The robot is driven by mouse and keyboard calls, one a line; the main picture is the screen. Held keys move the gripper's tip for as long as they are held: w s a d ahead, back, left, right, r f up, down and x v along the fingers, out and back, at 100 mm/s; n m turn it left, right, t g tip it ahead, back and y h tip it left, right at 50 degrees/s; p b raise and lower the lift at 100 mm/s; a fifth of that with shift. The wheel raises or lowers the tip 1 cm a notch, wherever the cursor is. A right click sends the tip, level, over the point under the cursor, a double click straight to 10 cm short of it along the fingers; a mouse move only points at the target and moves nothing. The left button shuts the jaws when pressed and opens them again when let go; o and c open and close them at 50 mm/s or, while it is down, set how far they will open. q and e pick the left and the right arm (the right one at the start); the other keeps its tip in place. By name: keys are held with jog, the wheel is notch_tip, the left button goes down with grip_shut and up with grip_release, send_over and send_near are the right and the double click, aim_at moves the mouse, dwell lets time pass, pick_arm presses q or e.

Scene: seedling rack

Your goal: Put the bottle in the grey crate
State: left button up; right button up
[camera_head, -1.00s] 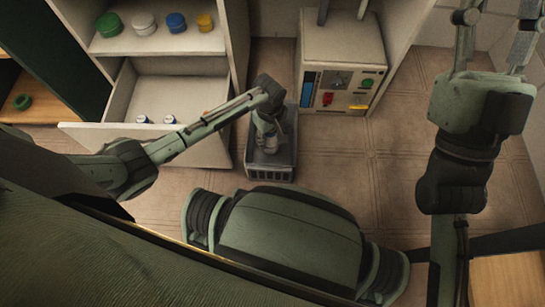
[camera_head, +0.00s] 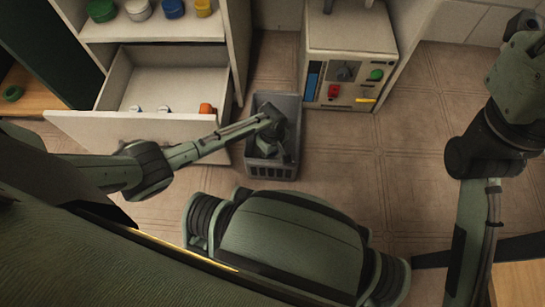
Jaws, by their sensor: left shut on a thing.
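The grey crate (camera_head: 271,171) stands on the floor near the middle, between the drawer cabinet and the white control box. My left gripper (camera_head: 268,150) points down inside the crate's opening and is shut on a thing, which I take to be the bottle. The bottle is hidden by the gripper and the crate walls, so I cannot tell whether it touches the crate floor. My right gripper (camera_head: 524,24) shows only in part at the top right edge, and its fingers are mostly out of view.
An open drawer (camera_head: 140,126) left of the crate holds small white and blue-marked items and an orange thing (camera_head: 207,108). Colored jars stand on the shelf above. The control box (camera_head: 350,50) stands close behind the crate on the right. The floor (camera_head: 400,170) further right is clear.

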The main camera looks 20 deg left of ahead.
pick_arm(q)
jog(key=shift+r, duration=0.1)
jog(key=shift+f, duration=0.2)
jog(key=o, duration=1.3)
